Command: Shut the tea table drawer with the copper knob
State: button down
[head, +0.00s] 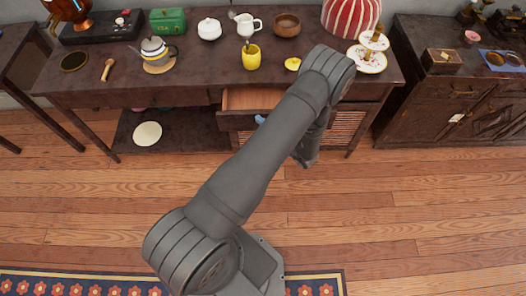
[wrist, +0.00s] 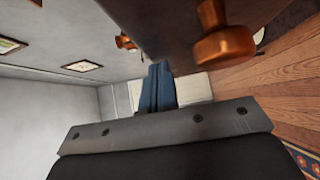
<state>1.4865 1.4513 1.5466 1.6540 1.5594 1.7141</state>
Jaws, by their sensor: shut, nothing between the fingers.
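The tea table (head: 190,97) has a drawer (head: 245,99) pulled partly out, its light wooden inside showing in the head view. My arm covers the drawer's right part, and no knob shows there. In the wrist view a large copper knob (wrist: 225,46) sticks out from a dark wooden front (wrist: 172,25). A smaller copper-coloured piece (wrist: 125,42) shows to its left. My gripper's blue fingers (wrist: 157,88) are shut and empty, just below and left of the large knob. The blue fingertips also show at the drawer front in the head view (head: 261,118); contact cannot be told.
The tabletop holds a yellow cup (head: 251,58), a grey teapot (head: 156,50), a white pitcher (head: 250,27) and a tiered stand (head: 368,62). A dark cabinet (head: 470,95) stands at right. The wooden floor (head: 400,200) before the table is clear.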

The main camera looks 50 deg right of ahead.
jog(key=w+d, duration=0.6)
jog(key=shift+w+d, duration=0.4)
